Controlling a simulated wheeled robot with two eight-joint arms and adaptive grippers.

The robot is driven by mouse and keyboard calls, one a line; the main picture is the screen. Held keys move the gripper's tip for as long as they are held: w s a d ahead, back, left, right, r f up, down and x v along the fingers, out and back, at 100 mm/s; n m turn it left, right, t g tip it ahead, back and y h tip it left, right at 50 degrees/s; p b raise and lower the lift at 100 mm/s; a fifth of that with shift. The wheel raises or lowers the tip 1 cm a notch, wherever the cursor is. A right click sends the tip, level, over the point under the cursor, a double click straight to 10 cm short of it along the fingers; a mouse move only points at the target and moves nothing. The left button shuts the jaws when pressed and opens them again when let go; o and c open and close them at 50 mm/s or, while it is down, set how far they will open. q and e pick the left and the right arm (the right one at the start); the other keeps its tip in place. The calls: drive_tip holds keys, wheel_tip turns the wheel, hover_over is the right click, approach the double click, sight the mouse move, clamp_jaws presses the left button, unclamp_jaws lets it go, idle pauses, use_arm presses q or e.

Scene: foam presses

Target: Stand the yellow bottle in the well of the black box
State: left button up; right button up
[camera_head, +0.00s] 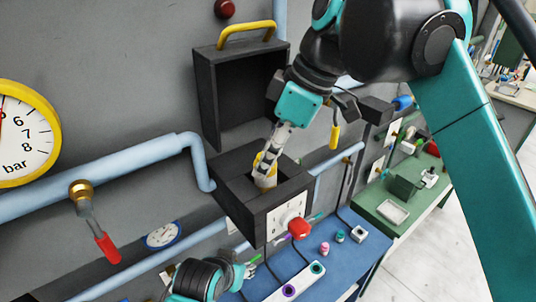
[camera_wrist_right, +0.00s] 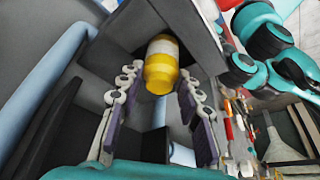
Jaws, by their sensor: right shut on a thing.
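The black box (camera_head: 234,197) is fixed to the wall, with its lid (camera_head: 233,97) swung up and a yellow handle on top. The yellow bottle (camera_head: 265,181), with a white band, is at the well's mouth, partly inside. My right gripper (camera_head: 265,162) reaches down from above and is shut on the bottle. In the right wrist view the bottle (camera_wrist_right: 161,72) lies between the two fingertips. Its far end and the well's floor are hidden. My left gripper (camera_head: 246,267) is low in the head view, below the box and apart from it; its finger opening is unclear.
Light-blue pipes (camera_head: 110,170) run along the wall, one bending down beside the box. A pressure gauge (camera_head: 22,135) and a red-handled valve (camera_head: 107,247) are at left. Below right is a blue worktop (camera_head: 345,262) with small parts and a red button (camera_head: 298,228).

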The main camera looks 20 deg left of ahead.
drive_tip(key=o, duration=1.2)
drive_tip(key=shift+s, duration=0.2)
drive_tip(key=shift+w, duration=0.1)
